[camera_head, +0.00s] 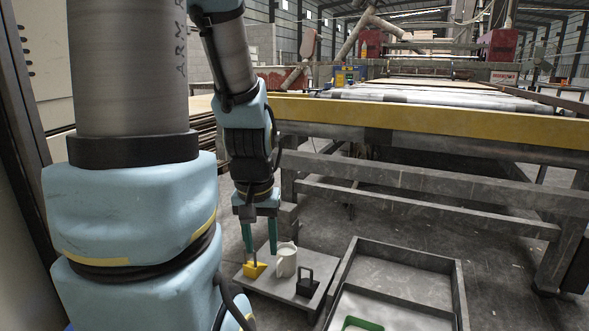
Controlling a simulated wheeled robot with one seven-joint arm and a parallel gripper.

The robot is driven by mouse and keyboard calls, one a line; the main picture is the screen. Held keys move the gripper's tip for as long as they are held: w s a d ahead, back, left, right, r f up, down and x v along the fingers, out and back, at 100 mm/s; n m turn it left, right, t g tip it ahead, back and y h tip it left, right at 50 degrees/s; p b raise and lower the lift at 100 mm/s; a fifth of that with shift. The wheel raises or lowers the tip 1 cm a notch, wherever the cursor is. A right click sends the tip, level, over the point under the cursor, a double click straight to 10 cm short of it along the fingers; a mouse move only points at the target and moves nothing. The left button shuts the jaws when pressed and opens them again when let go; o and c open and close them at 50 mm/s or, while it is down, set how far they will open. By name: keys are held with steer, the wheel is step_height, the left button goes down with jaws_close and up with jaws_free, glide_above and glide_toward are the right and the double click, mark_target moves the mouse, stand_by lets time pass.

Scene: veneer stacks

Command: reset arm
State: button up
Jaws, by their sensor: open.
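My gripper (260,236) hangs pointing down from my blue and grey arm, left of the picture's middle. Its two teal fingers are apart, and I see nothing held between them. The fingertips are over the left part of a small grey board (283,294). A yellow object (254,270) on the board shows right by the left fingertip; I cannot tell if they touch. A white pitcher (286,261) stands just right of the right finger. A black object with a loop handle (307,284) sits further right on the board.
A grey tray with raised walls (458,290) lies right of the board, with a green-rimmed item (362,325) cut off at the bottom edge. A roller conveyor with a yellow beam (430,118) and grey frame rails (420,184) stands behind. Bare floor shows right of the tray.

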step_height(320, 180, up, 26)
steer(key=p, duration=2.3)
steer(key=shift+p, duration=0.35)
